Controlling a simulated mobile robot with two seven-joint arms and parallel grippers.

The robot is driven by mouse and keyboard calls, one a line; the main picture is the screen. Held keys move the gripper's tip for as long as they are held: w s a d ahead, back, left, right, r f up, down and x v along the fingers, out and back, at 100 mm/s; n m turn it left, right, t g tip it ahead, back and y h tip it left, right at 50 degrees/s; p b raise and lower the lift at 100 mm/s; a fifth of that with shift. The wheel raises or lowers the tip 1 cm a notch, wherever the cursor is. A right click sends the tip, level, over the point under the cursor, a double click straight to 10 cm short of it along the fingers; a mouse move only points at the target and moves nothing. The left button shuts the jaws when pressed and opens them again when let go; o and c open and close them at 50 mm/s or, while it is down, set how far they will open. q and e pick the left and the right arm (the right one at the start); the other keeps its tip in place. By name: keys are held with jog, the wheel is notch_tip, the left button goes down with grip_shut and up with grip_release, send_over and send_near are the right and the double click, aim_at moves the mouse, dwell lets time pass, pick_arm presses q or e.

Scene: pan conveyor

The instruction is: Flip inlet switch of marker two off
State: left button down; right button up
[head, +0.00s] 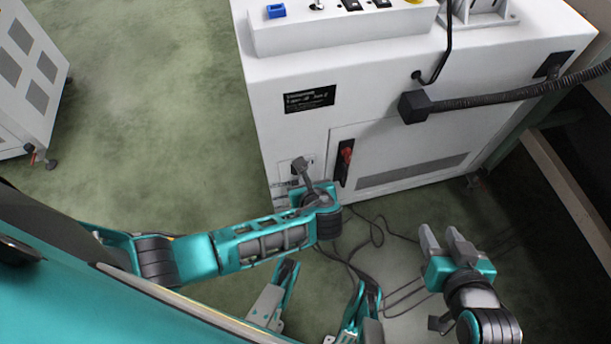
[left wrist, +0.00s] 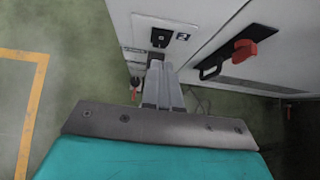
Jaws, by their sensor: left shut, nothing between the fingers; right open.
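The white machine (head: 300,128), which I take to be marker two, stands in front of me. A small inlet panel is low on its side, near the left corner. I cannot tell the switch position. My left gripper (head: 300,165) is shut and empty, its fingers pointing at the panel and hiding part of it. It also shows in the left wrist view (left wrist: 156,68). I cannot tell whether it touches. My right gripper (head: 445,234) is open and empty, low at the right.
A red-handled switch (head: 346,153) sits on a black plate right of the panel; it also shows in the left wrist view (left wrist: 243,51). Black cables (head: 375,231) lie on the floor. A thick hose (head: 520,92) leaves the machine to the right.

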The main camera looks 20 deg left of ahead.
pick_arm(q)
jog(key=r+p+v, duration=0.1)
jog(key=p+v, duration=0.1)
jog(key=v, duration=0.4)
jog(key=shift+w+a, duration=0.2)
jog(key=shift+w, duration=0.05)
pick_arm(e)
jog(key=r, duration=0.3)
jog(key=shift+w+a+r, duration=0.1)
jog(key=shift+a+r, duration=0.1)
jog(key=shift+a, duration=0.05)
